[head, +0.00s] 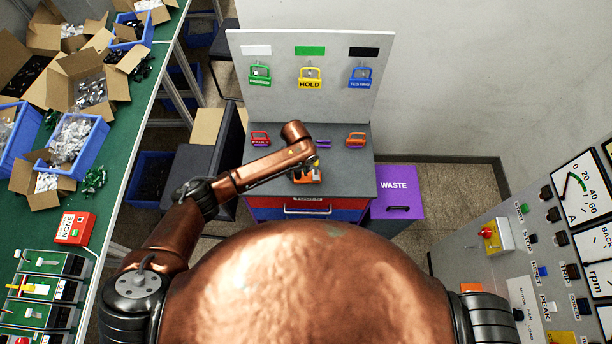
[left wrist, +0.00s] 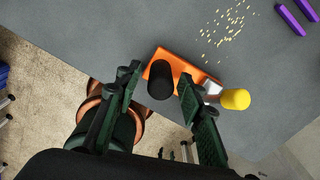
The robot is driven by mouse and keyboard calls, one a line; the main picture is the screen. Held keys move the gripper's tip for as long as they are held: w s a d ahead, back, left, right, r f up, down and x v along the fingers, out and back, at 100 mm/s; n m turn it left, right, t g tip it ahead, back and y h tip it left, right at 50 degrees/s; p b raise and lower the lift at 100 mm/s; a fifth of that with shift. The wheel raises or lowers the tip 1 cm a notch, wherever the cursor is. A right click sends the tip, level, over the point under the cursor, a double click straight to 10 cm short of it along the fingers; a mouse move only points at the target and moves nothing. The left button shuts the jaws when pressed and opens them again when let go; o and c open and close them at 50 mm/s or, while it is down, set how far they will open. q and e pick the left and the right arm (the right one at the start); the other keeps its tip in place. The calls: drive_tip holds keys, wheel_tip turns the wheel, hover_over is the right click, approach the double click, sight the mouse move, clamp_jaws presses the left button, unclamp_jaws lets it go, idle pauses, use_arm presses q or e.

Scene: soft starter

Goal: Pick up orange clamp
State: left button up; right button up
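The orange clamp (left wrist: 185,62) lies on the grey top of the cabinet. It is an orange block with a black cylinder, a silver part and a yellow knob. In the head view the orange clamp (head: 308,177) is near the front edge of the top, partly covered by my left gripper (head: 312,163). In the left wrist view my left gripper (left wrist: 160,78) is open, its fingers on either side of the black cylinder, with gaps visible. I cannot tell whether it touches the clamp. My right gripper is not in view.
Red (head: 260,139) and orange (head: 356,140) padlock-like pieces and a purple item (head: 322,143) lie farther back on the top. A board (head: 285,88) with green, yellow and blue tags stands behind. A purple waste bin (head: 398,203) is at the right.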

use_arm(q)
clamp_jaws()
